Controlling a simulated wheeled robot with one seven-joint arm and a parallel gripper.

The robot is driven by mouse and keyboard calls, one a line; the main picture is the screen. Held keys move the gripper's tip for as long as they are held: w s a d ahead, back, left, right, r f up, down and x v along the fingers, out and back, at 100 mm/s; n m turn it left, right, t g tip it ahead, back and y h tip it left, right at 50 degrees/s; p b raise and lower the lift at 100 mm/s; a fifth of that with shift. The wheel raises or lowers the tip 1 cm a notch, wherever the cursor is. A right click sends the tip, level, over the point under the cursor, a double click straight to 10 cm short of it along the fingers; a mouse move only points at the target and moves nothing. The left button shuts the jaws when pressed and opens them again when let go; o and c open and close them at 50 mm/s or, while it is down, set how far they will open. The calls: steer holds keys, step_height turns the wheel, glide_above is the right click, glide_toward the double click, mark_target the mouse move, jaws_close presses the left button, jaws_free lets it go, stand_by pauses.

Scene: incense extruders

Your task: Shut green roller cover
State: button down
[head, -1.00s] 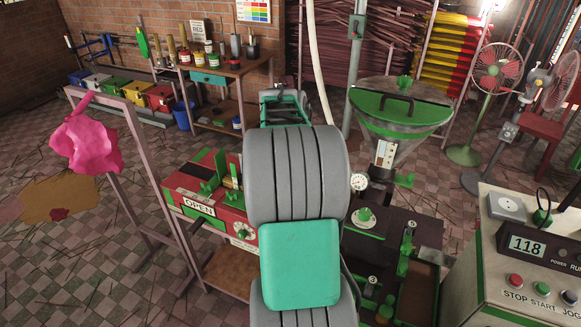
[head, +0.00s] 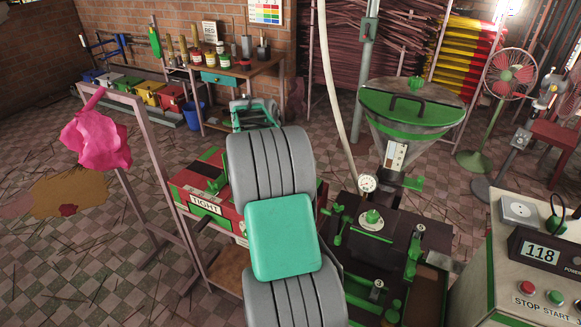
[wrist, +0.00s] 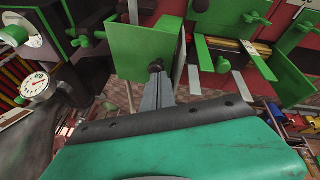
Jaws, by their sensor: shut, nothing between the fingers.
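In the wrist view, my gripper (wrist: 156,68) is shut and empty, with its dark fingertips at the lower part of a large green plate (wrist: 142,45). The plate looks raised and tilted, and is probably the roller cover; I cannot tell whether the fingers touch it. More green panels (wrist: 242,52) and slim metal strips stand to its right, by a red housing. In the head view, the red machine (head: 180,190) with a white "TIGHT" label (head: 206,205) is partly hidden behind my arm. My gripper and most of the cover are hidden there.
A dark machine with green knobs (head: 373,217), a pressure gauge (head: 367,183) and a green-lidded hopper (head: 412,105) stands right of my arm. A frame with pink cloth (head: 96,140) stands left.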

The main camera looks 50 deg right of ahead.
steer(key=shift+w+a+f, duration=0.1)
steer(key=shift+w+f, duration=0.25)
steer(key=shift+f, duration=0.15)
stand_by(0.3)
